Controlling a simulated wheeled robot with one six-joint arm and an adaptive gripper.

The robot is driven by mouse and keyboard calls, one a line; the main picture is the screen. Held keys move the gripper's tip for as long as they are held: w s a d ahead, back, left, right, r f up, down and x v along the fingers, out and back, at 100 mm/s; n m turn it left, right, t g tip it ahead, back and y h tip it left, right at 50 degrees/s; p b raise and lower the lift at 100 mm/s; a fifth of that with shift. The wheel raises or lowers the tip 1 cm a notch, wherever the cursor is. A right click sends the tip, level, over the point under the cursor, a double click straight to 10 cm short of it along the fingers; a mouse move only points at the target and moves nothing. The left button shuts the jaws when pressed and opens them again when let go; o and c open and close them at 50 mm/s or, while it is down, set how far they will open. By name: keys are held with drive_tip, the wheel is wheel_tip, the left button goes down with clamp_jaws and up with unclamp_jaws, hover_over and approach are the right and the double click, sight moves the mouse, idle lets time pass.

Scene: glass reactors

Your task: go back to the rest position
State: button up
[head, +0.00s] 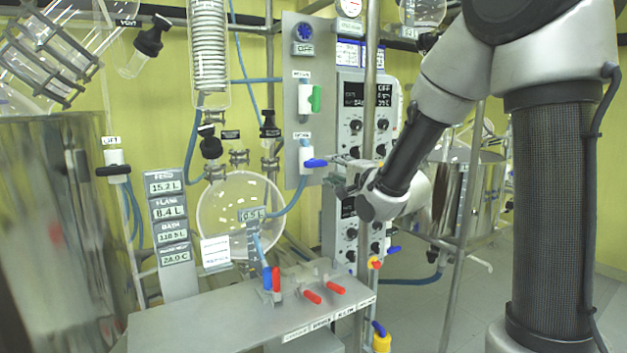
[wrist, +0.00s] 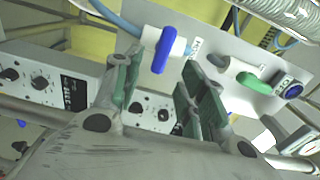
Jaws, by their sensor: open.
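My gripper (head: 345,180) is at the end of my arm, in front of the valve panel in the middle of the head view. In the wrist view, my gripper (wrist: 160,95) shows its two green-padded fingers spread apart with nothing between them. The blue-handled valve (head: 315,163) on the panel is just left of and above the fingers in the head view. Its blue handle (wrist: 163,49) appears beyond the fingertips in the wrist view, apart from them. The green-handled valve (head: 315,98) is higher on the panel and also shows in the wrist view (wrist: 254,82).
A bench (head: 220,325) with red-handled valves (head: 311,297) stands in front. A round glass flask (head: 240,210) and a display stack (head: 168,222) are to its left and behind. Control boxes (head: 362,115) and a vertical pole (head: 368,90) stand close to my arm. Open floor (head: 425,310) lies right of the bench.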

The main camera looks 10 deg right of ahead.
drive_tip(key=s+d+f+n+g+h, duration=0.2)
drive_tip(key=f+n+g, duration=0.1)
drive_tip(key=f, duration=0.3)
drive_tip(key=s+d+f+n+g+h, duration=0.1)
drive_tip(key=s+f+n+g, duration=0.15)
drive_tip(key=f, duration=0.35)
drive_tip(key=s+d+f+n+g+h, duration=0.25)
drive_tip(key=s+d+n+g, duration=0.2)
drive_tip(key=s, duration=0.35)
drive_tip(key=s+d+r+n+g, duration=0.1)
drive_tip(key=s+d+r+n, duration=0.1)
drive_tip(key=s, duration=0.9)
drive_tip(key=s+d+r+n+g, duration=0.1)
drive_tip(key=s+r, duration=0.4)
drive_tip(key=s, duration=0.7)
drive_tip(key=shift+s+d+r+n+g, duration=0.2)
drive_tip(key=shift+d+n+g, duration=0.2)
drive_tip(key=shift+d+n, duration=0.15)
